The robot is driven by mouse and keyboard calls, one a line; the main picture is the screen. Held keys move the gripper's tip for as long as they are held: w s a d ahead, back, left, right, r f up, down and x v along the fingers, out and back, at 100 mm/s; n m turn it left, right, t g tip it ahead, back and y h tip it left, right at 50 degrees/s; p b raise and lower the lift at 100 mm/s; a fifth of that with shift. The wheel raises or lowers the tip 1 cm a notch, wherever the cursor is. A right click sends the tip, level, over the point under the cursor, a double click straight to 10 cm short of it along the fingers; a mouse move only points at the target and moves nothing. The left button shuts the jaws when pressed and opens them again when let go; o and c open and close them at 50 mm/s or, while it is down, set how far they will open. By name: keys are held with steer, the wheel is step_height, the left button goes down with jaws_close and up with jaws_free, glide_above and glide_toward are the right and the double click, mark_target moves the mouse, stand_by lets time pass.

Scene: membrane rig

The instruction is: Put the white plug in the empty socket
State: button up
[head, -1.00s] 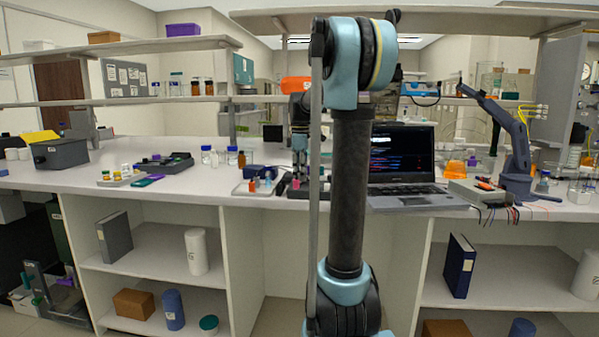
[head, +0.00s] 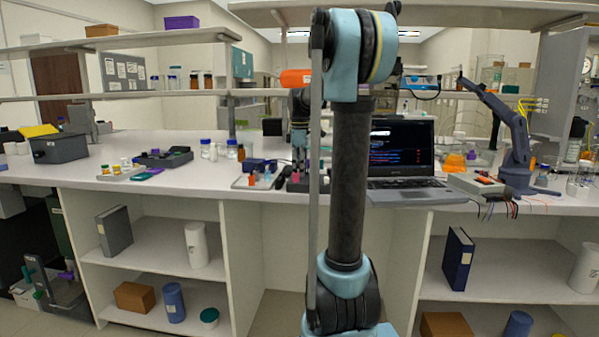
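My gripper (head: 299,160) points down over the bench, just behind my upright arm link, and is small in the head view. Whether its fingers are open, shut or holding something is too small to tell. Below and left of it, a pale tray (head: 238,184) holds small coloured pieces, among them an orange one (head: 252,178) and a blue one (head: 267,175). A dark block (head: 303,186) with a pink piece (head: 295,177) on it sits under the gripper, partly hidden by my arm. I cannot make out the white plug or the empty socket.
An open laptop (head: 403,165) stands right of my arm, with a grey instrument with wires (head: 481,185) beyond it. A dark blue box (head: 260,164) and small bottles (head: 206,149) stand left of the gripper. The bench front is clear at left centre.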

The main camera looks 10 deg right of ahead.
stand_by(0.3)
step_height(320, 180, up, 12)
stand_by(0.6)
steer(key=shift+f, duration=0.1)
steer(key=s+f+m+t, duration=0.2)
steer(key=s+f+m, duration=1.2)
steer(key=s+f, duration=1.8)
steer(key=s, duration=0.2)
steer(key=shift+s, duration=0.3)
steer(key=shift+c, duration=0.9)
